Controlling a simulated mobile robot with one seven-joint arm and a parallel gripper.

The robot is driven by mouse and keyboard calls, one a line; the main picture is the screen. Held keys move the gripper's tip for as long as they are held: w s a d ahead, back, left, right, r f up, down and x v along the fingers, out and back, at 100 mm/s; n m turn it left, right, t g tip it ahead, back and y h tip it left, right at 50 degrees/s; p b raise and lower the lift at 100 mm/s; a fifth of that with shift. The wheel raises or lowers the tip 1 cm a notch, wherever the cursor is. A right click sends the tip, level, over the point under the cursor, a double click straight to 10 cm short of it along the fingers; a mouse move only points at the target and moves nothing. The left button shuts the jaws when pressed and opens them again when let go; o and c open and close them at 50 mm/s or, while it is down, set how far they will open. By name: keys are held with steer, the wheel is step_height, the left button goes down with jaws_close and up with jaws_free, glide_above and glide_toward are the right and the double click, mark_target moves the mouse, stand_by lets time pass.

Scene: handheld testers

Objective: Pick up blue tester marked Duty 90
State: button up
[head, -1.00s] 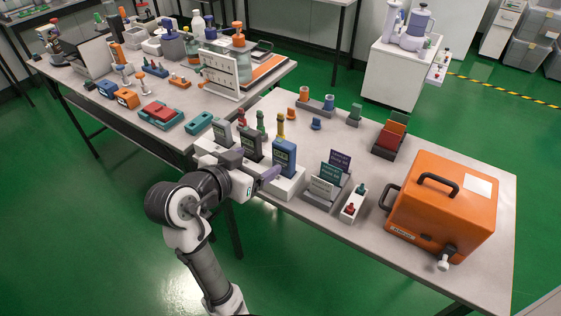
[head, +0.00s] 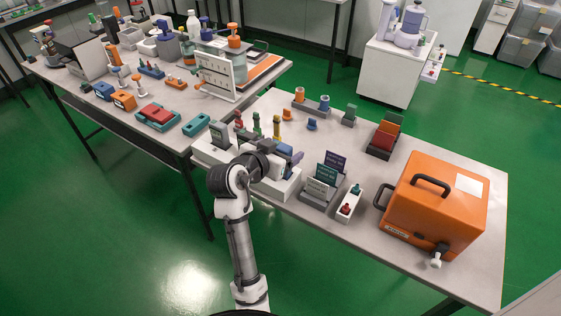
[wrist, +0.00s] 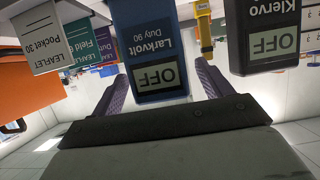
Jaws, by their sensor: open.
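The blue tester (wrist: 143,55), marked Larkvolt Duty 90 with a grey OFF display, appears upside down in the wrist view. My open gripper (wrist: 160,88) has one purple finger on each side of its lower-shown end; I cannot tell whether either touches. In the head view, my gripper (head: 291,159) is at the blue tester (head: 284,149), hiding most of it. The tester appears to stand in the white holder (head: 280,187). A dark tester marked Klervo (wrist: 265,42) is close beside it in the wrist view.
A grey tester (head: 220,134) stands left in the row. Leaflets (head: 325,177) in a rack and an orange case (head: 435,205) stand to the right.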

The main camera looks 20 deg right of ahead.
steer(key=c, duration=1.3)
steer(key=shift+c, duration=0.9)
steer(key=shift+r, duration=0.1)
